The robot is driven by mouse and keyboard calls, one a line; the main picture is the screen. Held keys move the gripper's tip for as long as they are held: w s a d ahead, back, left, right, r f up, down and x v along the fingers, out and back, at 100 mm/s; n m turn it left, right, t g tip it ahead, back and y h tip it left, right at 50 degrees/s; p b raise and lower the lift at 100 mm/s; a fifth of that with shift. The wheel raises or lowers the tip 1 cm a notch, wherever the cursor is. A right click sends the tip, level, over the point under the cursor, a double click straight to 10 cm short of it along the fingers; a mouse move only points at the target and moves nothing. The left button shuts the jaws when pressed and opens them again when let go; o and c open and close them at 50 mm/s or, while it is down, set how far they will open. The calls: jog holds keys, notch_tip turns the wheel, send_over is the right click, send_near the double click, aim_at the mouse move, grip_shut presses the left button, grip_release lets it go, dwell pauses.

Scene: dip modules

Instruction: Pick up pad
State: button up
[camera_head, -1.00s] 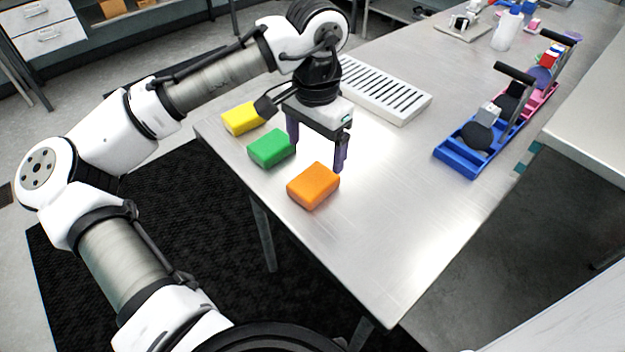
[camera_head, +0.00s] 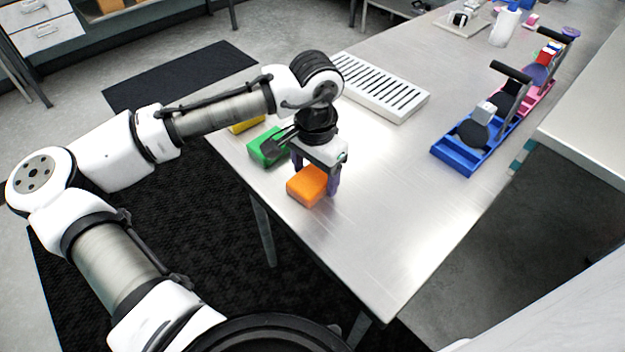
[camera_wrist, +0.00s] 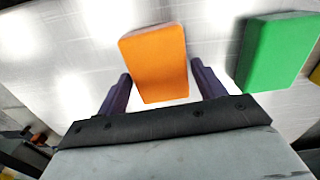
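An orange pad (camera_head: 307,186) lies on the metal table near its front left edge. In the wrist view the orange pad (camera_wrist: 158,62) sits between and just beyond my open fingers, with a gap on each side. My gripper (camera_head: 316,178) is open and points down over the orange pad; the far finger is partly hidden behind the pad and wrist. A green pad (camera_head: 264,146) lies behind to the left and shows to the right in the wrist view (camera_wrist: 272,52). A yellow pad (camera_head: 246,125) lies farther back, mostly hidden by my arm.
A white slotted rack (camera_head: 384,88) lies behind my gripper. A blue tray (camera_head: 462,160) with a dark handle and round dark parts stands at the right, with a pink tray (camera_head: 537,93) behind it. The table's front middle is clear.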

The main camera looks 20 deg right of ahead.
aim_at(315, 175)
jog(key=c, duration=0.6)
jog(key=shift+r, duration=0.1)
jog(key=shift+c, duration=0.2)
notch_tip(315, 175, up, 20)
jog(key=b, duration=0.1)
jog(key=shift+b, duration=0.3)
jog(key=o, duration=0.4)
jog(key=shift+c, duration=0.2)
jog(key=c, duration=0.3)
